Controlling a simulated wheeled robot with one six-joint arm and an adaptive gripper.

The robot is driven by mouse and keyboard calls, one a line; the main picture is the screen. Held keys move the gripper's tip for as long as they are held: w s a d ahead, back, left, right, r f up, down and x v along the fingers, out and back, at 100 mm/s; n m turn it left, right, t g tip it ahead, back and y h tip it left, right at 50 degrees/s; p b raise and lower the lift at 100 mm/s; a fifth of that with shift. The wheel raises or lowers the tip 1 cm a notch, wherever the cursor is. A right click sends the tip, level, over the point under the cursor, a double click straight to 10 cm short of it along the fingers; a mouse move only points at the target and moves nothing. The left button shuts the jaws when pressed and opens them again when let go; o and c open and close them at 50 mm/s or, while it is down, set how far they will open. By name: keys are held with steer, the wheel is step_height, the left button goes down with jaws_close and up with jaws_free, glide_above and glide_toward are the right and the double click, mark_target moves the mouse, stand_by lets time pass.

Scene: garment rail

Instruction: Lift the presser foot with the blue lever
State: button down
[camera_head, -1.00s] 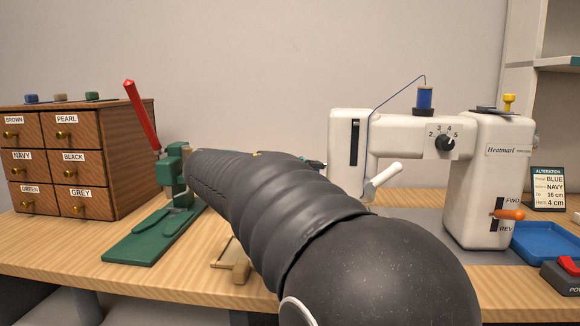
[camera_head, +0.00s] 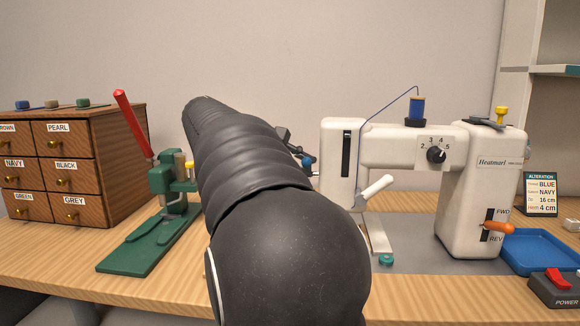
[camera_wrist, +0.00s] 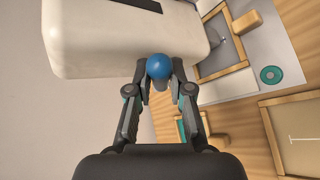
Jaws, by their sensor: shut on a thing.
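The white sewing machine (camera_head: 462,150) stands on the bench. The blue lever's round knob (camera_head: 308,162) sticks out at the left side of its head. My gripper (camera_head: 297,150) is at the knob, partly hidden behind my arm. In the wrist view, the blue knob (camera_wrist: 159,67) sits between the fingertips of my gripper (camera_wrist: 160,84), which is shut on it. The machine head (camera_wrist: 120,40) is right beside the fingers. I cannot make out the presser foot clearly.
A green press (camera_head: 150,240) with a red handle and a wooden drawer cabinet (camera_head: 105,165) stand at left. A white handle (camera_head: 376,187) juts from the machine's front. A blue tray (camera_head: 540,252) and a power switch (camera_head: 556,288) lie at right.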

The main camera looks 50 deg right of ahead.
stand_by(0.4)
steer(key=c, duration=1.1)
jaws_free()
steer(key=shift+o, duration=0.2)
steer(key=v, duration=1.2)
steer(key=s+a+f+t+y, duration=0.1)
steer(key=a+f+t, duration=0.1)
steer(key=f, duration=0.3)
steer(key=s+a+f+n+t+y, duration=0.1)
steer(key=s+a+f+t+y, duration=0.1)
steer(key=a+f, duration=0.3)
steer(key=s+a+f+n+t+y, duration=0.1)
steer(key=s+a+f+t, duration=0.1)
steer(key=a+f, duration=0.2)
steer(key=shift+a+f+t+y, duration=0.25)
steer(key=shift+f+t+y, duration=0.15)
steer(key=shift+f, duration=0.15)
steer(key=s+a+f+m+t+y, duration=0.1)
steer(key=s+a+f+t+y, duration=0.1)
steer(key=a+f, duration=0.5)
steer(key=s+a+f+m+t+y, duration=0.1)
steer(key=s+a+f+y, duration=0.3)
steer(key=s+a+f, duration=0.2)
step_height(320, 180, down, 3)
steer(key=shift+a+r+t, duration=0.2)
steer(key=shift+a+t, duration=0.2)
steer(key=shift+a, duration=0.05)
